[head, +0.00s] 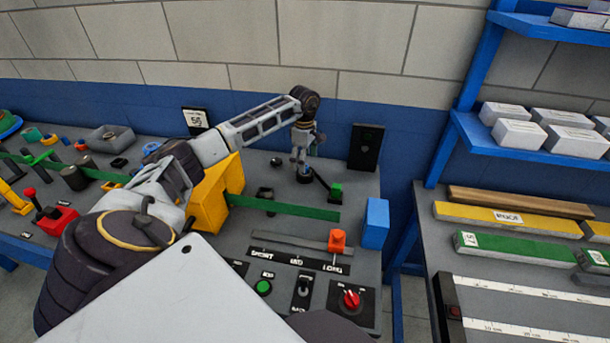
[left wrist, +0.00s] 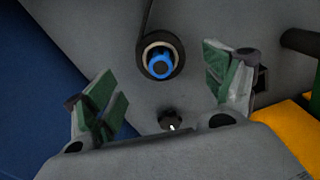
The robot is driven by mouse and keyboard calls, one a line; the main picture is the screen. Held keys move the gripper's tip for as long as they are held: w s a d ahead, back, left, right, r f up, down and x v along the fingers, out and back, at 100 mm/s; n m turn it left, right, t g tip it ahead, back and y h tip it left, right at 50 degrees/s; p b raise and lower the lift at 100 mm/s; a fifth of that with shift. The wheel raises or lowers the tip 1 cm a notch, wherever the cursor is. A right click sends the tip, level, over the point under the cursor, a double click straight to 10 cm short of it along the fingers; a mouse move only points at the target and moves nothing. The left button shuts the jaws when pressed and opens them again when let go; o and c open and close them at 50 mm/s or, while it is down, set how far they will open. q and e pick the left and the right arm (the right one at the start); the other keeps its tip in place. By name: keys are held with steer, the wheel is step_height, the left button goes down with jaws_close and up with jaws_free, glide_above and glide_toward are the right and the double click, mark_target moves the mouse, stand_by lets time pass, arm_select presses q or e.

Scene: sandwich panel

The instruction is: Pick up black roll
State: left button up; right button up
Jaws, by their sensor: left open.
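The black roll (left wrist: 175,68) is a dark ring with a pale inner ring and a blue core, sitting on the grey panel. A black strip runs up from it in the left wrist view. In the head view the roll (head: 304,177) is small and partly hidden under my left gripper (head: 302,162). In the left wrist view my left gripper (left wrist: 162,84) is open and empty, with its green-padded fingers spread to either side, apart from the roll. The roll lies between and slightly beyond the fingertips. My right gripper is not in view.
A green strip (head: 290,210) runs across the panel from a yellow block (head: 209,200). A black box (head: 366,147) stands at the back right, and a green block (head: 336,191) lies near the roll. A blue block (head: 376,223) is at the right edge.

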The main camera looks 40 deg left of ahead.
arm_select(q)
steer(key=shift+f, duration=0.15)
steer(key=shift+s+a+f+p, duration=0.1)
steer(key=shift+f+p, duration=0.2)
steer(key=shift+f, duration=2.2)
steer(key=c, duration=1.1)
steer(key=shift+r, duration=0.2)
steer(key=shift+r+b, duration=0.3)
steer(key=shift+r, duration=4.55)
